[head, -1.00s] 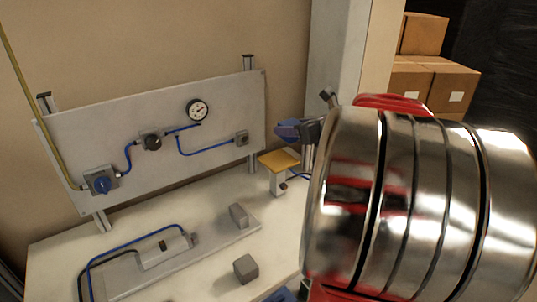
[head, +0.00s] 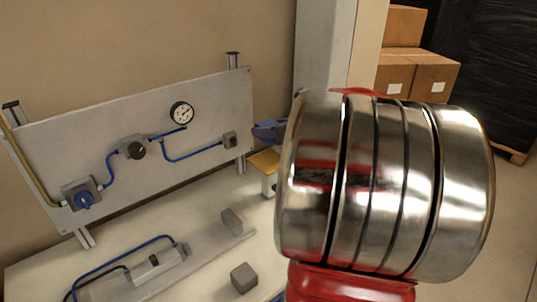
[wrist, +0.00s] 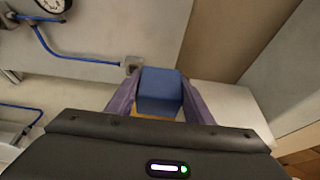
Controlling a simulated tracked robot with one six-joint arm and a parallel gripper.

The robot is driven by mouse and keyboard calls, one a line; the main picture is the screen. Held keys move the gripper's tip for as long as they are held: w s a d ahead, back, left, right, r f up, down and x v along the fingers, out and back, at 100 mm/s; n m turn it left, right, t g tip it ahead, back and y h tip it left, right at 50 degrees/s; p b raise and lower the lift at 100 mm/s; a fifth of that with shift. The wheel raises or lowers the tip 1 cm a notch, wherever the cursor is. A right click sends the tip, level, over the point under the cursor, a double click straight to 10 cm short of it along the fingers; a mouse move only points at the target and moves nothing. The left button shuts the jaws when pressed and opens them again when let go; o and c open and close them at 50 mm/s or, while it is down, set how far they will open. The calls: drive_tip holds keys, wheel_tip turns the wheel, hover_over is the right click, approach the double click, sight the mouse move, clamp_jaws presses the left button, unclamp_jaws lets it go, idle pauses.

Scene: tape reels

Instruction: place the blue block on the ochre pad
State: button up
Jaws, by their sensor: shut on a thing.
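The blue block (wrist: 160,92) is between the two purple fingers of my gripper (wrist: 152,98) in the wrist view. My gripper is shut on it. The ochre pad (head: 264,161) sits on a small stand at the bench's back right, partly covered by my arm. In the wrist view a strip of the ochre pad (wrist: 150,117) shows just below the block. I cannot tell whether they touch.
A grey panel (head: 140,140) with a gauge (head: 182,114), knobs and blue hoses stands behind the bench. Grey blocks (head: 243,278) (head: 232,221) and a hosed fixture (head: 155,262) are on the bench. A pale column (head: 325,50) and cardboard boxes (head: 430,75) are behind my arm.

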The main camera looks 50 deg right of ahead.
sight(271, 161)
drive_tip(key=shift+f, duration=2)
drive_tip(key=shift+f, duration=1.9)
drive_tip(key=o, duration=1.2)
drive_tip(key=shift+f, duration=0.1)
drive_tip(key=shift+s+r, duration=0.3)
drive_tip(key=shift+s, duration=0.15)
drive_tip(key=v, duration=1.1)
